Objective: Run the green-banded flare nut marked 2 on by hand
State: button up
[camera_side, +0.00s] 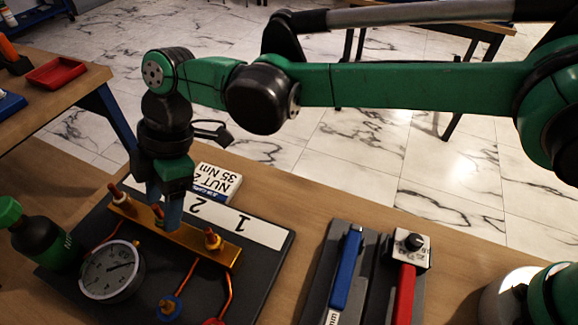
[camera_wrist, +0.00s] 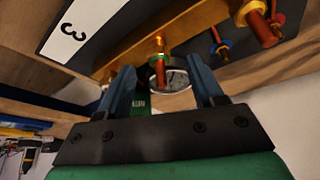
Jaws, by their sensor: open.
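The green-banded flare nut (camera_wrist: 159,58) shows in the wrist view around a copper stub, between my gripper's fingertips. In the side view the nut (camera_side: 158,211) is a small green and copper piece at the middle of the brass block (camera_side: 190,236), by the 2 on the label strip, partly hidden by my fingers. My gripper (camera_wrist: 163,80) is open, its two blue fingers on either side of the nut with gaps showing. In the side view my gripper (camera_side: 170,212) points down at the block. I cannot tell whether the nut is threaded on.
A pressure gauge (camera_side: 111,271) and a green bottle (camera_side: 40,235) stand at left. Another fitting (camera_side: 212,240) stands by the 1. Copper tubes with blue (camera_side: 170,306) and red parts lie in front. A blue-handled tool (camera_side: 347,267) and a red-handled one (camera_side: 404,295) lie right.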

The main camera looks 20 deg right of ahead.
jog(key=shift+s+a+f, duration=0.1)
jog(key=shift+a+f, duration=0.1)
jog(key=shift+f, duration=0.4)
grip_shut()
jog(key=m+t, duration=0.1)
jog(key=m, duration=0.3)
jog(key=m+t, duration=0.1)
jog(key=m, duration=0.1)
jog(key=shift+s+m+t, duration=0.25)
jog(key=shift+m+t, duration=0.05)
jog(key=m+t, duration=0.1)
jog(key=m, duration=0.1)
jog(key=m+h, duration=0.1)
jog(key=m, duration=0.2)
jog(key=shift+s+m+t, duration=0.15)
jog(key=shift+m+t, duration=0.15)
jog(key=shift+t, duration=0.1)
grip_release()
